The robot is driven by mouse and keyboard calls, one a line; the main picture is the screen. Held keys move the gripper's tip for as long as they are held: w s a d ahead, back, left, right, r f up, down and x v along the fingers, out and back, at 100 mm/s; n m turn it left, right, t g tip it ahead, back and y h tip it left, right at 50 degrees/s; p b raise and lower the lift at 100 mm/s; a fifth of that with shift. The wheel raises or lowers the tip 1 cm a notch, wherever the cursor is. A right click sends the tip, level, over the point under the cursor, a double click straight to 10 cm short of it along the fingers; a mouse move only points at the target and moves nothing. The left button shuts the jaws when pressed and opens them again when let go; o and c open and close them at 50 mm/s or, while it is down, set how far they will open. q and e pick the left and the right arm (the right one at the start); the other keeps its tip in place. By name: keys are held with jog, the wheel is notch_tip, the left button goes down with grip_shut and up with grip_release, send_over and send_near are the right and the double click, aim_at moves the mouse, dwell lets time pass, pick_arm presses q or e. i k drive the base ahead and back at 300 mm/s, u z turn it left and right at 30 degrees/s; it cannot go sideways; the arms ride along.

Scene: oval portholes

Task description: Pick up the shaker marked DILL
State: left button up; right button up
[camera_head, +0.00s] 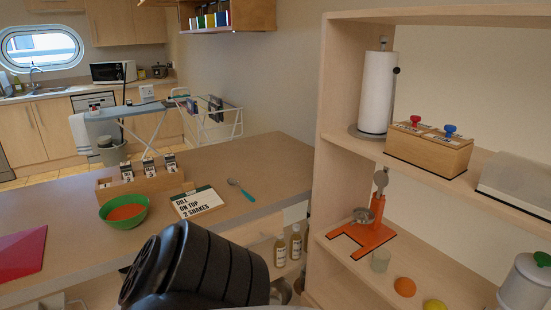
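Several small shakers with dark tops stand upright in a low wooden rack (137,186) on the counter: a left one (127,172), a middle one (149,168) and a right one (170,163). Their white labels are too small to read, so I cannot tell which is marked DILL. A card (198,202) in front of the rack reads "DILL ON TOP 2 SHAKES". A green bowl (124,221) with orange contents stands left of the card. A black part of my own arm fills the lower middle. Neither gripper shows.
A teal spoon (240,189) lies right of the card, and a red board (20,252) lies at far left. A tall open shelf (335,150) rises on the right, holding a paper towel roll (377,92) and an orange stand (364,238). Bottles (280,249) stand below the counter.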

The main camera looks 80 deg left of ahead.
aim_at(126, 167)
jog(key=u, duration=2.25)
